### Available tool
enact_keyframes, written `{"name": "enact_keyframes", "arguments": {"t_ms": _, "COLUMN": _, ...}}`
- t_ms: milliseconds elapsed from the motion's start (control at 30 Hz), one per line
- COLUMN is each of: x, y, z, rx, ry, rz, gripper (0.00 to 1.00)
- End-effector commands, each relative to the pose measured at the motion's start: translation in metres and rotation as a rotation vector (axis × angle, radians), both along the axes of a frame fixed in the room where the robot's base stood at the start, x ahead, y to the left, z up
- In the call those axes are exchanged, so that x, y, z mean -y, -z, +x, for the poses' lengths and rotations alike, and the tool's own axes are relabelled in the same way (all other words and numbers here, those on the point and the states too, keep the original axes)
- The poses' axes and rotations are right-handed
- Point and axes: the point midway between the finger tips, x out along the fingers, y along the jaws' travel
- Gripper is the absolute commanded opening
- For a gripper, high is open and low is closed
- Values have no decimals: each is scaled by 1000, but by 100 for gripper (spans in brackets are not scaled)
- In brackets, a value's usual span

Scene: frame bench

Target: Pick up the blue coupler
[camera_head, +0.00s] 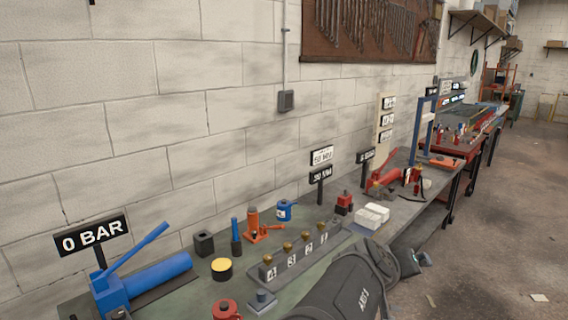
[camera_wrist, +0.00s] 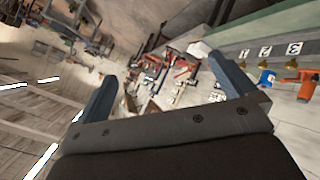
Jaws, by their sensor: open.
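A small blue cylindrical piece (camera_head: 285,210) with a side handle stands near the back of the green bench. It looks like the best match for the blue coupler, but I cannot be sure from its shape.
A numbered block with brass knobs (camera_head: 301,258) lies in front of the blue piece. An orange jack (camera_head: 254,222) and a dark blue upright tool (camera_head: 236,236) stand to its left. A large blue pump (camera_head: 150,278) lies at far left. White boxes (camera_head: 371,214) stand right.

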Motion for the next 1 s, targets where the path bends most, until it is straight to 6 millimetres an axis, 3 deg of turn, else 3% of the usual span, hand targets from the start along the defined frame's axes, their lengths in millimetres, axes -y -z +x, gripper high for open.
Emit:
{"name": "enact_keyframes", "arguments": {"t_ms": 467, "x": 12, "y": -6, "z": -10, "rx": -7, "ry": 37, "rz": -17, "gripper": 100}}
{"name": "enact_keyframes", "arguments": {"t_ms": 500, "x": 12, "y": -5, "z": -10, "rx": -7, "ry": 37, "rz": -17, "gripper": 98}}
{"name": "enact_keyframes", "arguments": {"t_ms": 700, "x": 11, "y": -5, "z": -10, "rx": -8, "ry": 36, "rz": -16, "gripper": 59}}
{"name": "enact_keyframes", "arguments": {"t_ms": 1000, "x": 10, "y": -6, "z": -8, "rx": -10, "ry": 33, "rz": -15, "gripper": 57}}
